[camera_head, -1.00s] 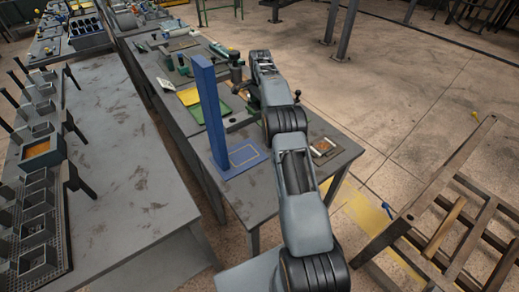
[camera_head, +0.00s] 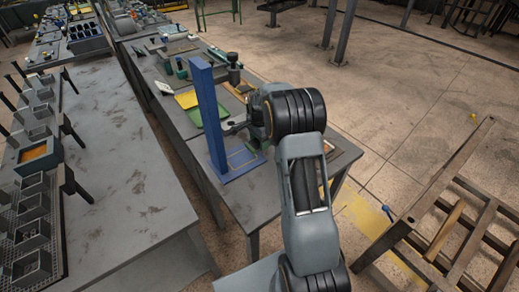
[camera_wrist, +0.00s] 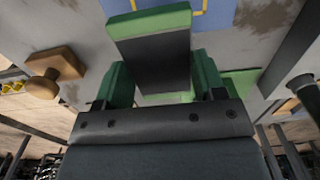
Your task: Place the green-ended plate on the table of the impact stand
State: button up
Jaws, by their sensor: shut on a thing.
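The impact stand (camera_head: 207,115) is a tall blue post on a flat blue base, its table, marked with a yellow outline (camera_head: 243,157). In the wrist view, my gripper (camera_wrist: 160,88) is shut on the green-ended plate (camera_wrist: 152,62), a dark grey plate with a bright green end. The plate points towards the blue base (camera_wrist: 215,14), whose yellow line shows at the top edge. The plate appears held above the base; the exact gap cannot be told.
A green tray (camera_head: 196,117) and a yellow sheet (camera_head: 187,99) lie behind the post on the grey bench. A wooden knobbed block (camera_wrist: 66,65) shows left in the wrist view. A long grey table (camera_head: 130,175) stands left.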

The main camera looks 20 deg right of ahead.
aim_at(259, 154)
jog(key=shift+s+a+f, duration=0.2)
jog(key=shift+s+f, duration=0.25)
jog(key=shift+f, duration=0.05)
jog(key=shift+f+p, duration=0.5)
jog(key=shift+f, duration=1.05)
jog(key=shift+f, duration=0.1)
jog(key=o, duration=1.1)
jog(key=shift+f, duration=0.1)
jog(key=o, duration=0.4)
